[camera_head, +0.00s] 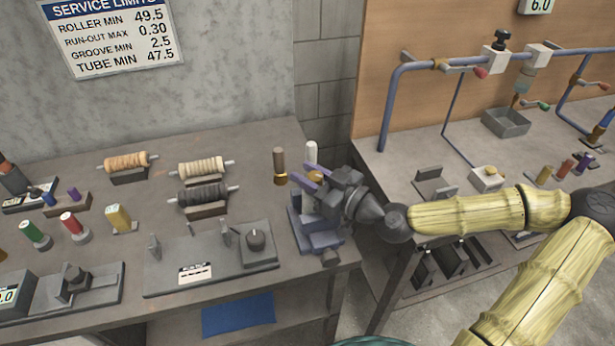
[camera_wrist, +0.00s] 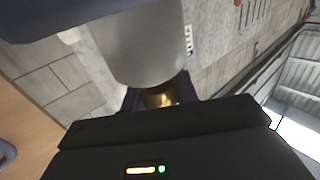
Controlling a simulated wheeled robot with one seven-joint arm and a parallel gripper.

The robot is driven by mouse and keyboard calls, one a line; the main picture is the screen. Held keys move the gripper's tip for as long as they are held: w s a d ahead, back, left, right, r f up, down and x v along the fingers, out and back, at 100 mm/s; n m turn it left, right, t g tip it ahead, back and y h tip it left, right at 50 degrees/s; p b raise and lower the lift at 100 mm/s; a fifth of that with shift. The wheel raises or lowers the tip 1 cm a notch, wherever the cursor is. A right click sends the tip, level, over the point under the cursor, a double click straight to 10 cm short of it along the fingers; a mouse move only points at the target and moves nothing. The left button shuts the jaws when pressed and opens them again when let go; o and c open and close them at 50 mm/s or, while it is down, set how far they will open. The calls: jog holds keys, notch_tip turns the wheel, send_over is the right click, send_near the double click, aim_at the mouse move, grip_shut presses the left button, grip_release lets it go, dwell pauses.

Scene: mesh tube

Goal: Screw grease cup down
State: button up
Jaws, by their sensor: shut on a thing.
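The brass grease cup (camera_head: 315,176) is at the blue-grey vise-like fixture (camera_head: 303,228) near the right end of the left bench. In the wrist view, the brass of the cup (camera_wrist: 160,97) shows between the dark fingers, just beyond the black gripper body. My gripper and wrist hide most of the cup, its thread and its seat, so how far down it sits cannot be told.
A brown-handled tool with a brass collar (camera_head: 280,166) and a white cylinder (camera_head: 311,152) stand close behind my gripper. Wrapped rollers (camera_head: 203,168) and a grey fixture plate (camera_head: 210,262) are to the left. A gap separates this bench from the right bench with blue pipes (camera_head: 395,105).

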jog(key=b, duration=0.2)
jog(key=shift+w+d+f+m+t+h+b, duration=0.2)
jog(key=shift+d+f+m+t+h+b, duration=0.1)
jog(key=shift+t+h, duration=0.1)
jog(key=b, duration=0.2)
jog(key=shift+m+t+h+b, duration=0.3)
jog(key=shift+m+t+b, duration=0.1)
jog(key=shift+h+b, duration=0.3)
jog(key=shift+b, duration=0.15)
jog(key=shift+a+r+m+t+h+b, duration=0.1)
jog(key=shift+r+m+t+h+b, duration=0.15)
jog(key=shift+m+t+b, duration=0.25)
jog(key=shift+h, duration=0.35)
jog(key=shift+m+t+h+b, duration=0.6)
jog(key=shift+m+b, duration=0.1)
jog(key=shift+b, duration=0.1)
